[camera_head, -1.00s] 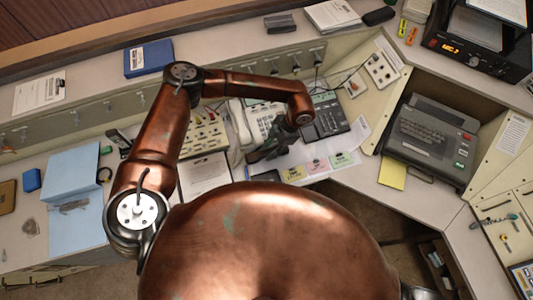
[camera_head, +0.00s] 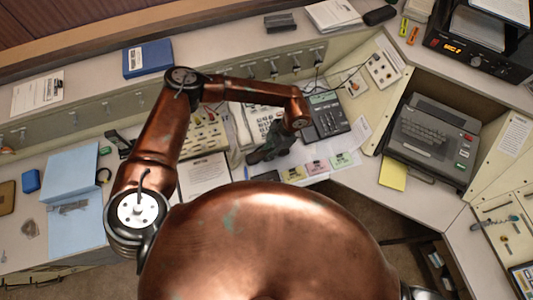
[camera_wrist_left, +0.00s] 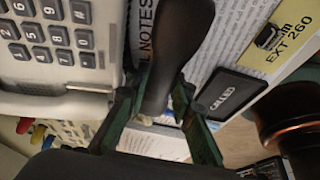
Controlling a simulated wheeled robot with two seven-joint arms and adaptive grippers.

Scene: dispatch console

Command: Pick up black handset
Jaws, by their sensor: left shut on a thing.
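The black handset (camera_wrist_left: 178,38) is a dark, smooth, rounded bar in the left wrist view. It runs from the top edge down between the two green fingers of my left gripper (camera_wrist_left: 160,118), which is shut on it. In the head view my left gripper (camera_head: 265,150) is low over the desk, between the white phone (camera_head: 242,125) and the colored notes. There I cannot tell the handset apart from the dark gripper. My right gripper is not in view.
A black desk phone (camera_head: 326,117) stands right of the gripper. The white phone's keypad (camera_wrist_left: 55,35) is close on the left in the wrist view. Papers with colored notes (camera_head: 318,167) lie in front. A grey keyboard machine (camera_head: 432,137) stands further right.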

